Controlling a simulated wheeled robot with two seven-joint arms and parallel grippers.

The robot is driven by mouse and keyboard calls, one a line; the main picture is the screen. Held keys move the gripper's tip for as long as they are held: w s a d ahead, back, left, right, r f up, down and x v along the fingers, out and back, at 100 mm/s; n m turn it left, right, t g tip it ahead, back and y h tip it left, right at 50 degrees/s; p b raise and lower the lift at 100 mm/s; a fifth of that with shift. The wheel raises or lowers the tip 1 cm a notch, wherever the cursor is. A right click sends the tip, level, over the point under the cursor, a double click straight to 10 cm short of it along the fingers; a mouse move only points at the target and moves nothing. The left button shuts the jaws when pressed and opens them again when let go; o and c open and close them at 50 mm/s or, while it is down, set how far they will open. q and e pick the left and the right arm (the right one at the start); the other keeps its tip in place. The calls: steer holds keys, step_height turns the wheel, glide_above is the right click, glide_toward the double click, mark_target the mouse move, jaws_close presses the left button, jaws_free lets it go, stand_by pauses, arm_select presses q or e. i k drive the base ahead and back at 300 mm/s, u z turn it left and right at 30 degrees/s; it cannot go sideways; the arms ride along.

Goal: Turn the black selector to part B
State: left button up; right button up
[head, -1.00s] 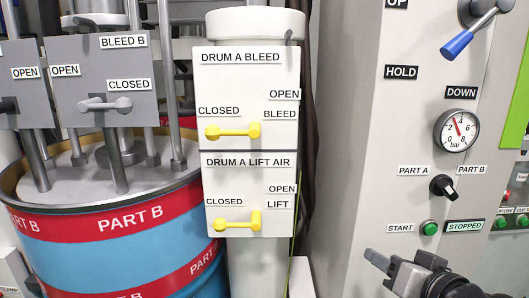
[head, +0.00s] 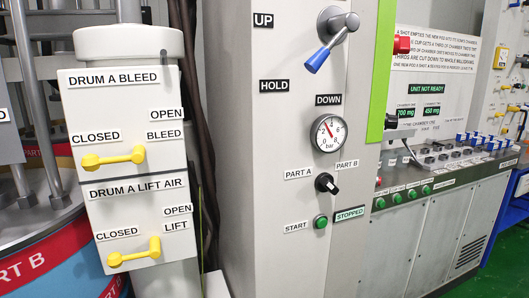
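The black selector (head: 326,183) is a round knob with a bar handle on the grey cabinet front, in the head view. It sits below and between the labels PART A (head: 299,173) and PART B (head: 346,165). Its bar lies slanted from upper left, toward the PART A side, to lower right, where a pale end shows. Nothing touches the selector. Neither of my grippers is in the head view now.
Close below the selector is the green START button (head: 320,221) beside a STOPPED sign (head: 349,213). A pressure gauge (head: 328,132) and a blue-handled lever (head: 331,40) are above. The white drum A panel (head: 128,165) with yellow handles stands left. The space before the selector is clear.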

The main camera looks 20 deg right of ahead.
mark_target(324, 182)
steer(key=z, duration=0.5)
steer(key=k, duration=1.2)
steer(key=u, duration=0.55)
steer(key=i, duration=1.8)
steer(key=z, duration=0.85)
